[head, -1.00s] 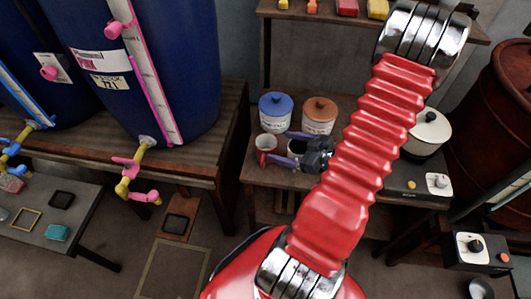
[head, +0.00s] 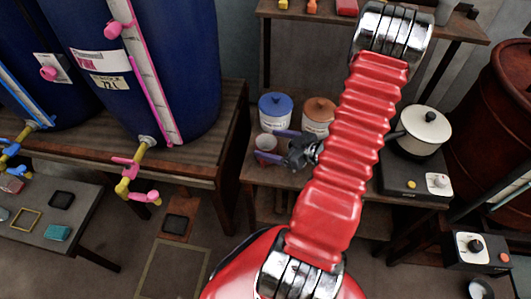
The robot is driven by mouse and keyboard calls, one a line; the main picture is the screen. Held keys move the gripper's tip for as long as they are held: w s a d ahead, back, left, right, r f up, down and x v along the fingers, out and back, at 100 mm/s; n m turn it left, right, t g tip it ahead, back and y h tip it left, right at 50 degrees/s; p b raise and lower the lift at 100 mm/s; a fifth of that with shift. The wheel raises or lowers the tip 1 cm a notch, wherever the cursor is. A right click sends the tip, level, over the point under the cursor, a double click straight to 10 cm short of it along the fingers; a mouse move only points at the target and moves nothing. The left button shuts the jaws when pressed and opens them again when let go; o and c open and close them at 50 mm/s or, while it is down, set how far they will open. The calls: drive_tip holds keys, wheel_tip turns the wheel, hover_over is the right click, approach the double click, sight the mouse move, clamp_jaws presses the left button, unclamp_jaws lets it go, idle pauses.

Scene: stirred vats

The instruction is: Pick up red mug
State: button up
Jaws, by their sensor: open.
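The red mug (head: 266,141) stands upright on the wooden table, near its left end; it shows a pale rim and inside and a reddish body. My gripper (head: 268,145) comes in from the right with its two purple-blue fingers open. One finger passes along the far side of the mug and the other across its near side, so the mug sits between them. The near finger hides part of the mug's body. I cannot tell whether either finger touches it.
A blue-lidded jar (head: 275,111) and a brown-lidded jar (head: 318,117) stand just behind the mug. A white lidded pot (head: 423,131) sits on a hotplate (head: 407,180) to the right. Large blue barrels (head: 165,70) stand on the left bench.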

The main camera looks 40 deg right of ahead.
drive_tip(key=shift+w, duration=0.1)
idle(0.5)
drive_tip(key=c, duration=1.6)
drive_tip(key=shift+o, duration=0.2)
wheel_tip(320, 180, up, 10)
idle(0.6)
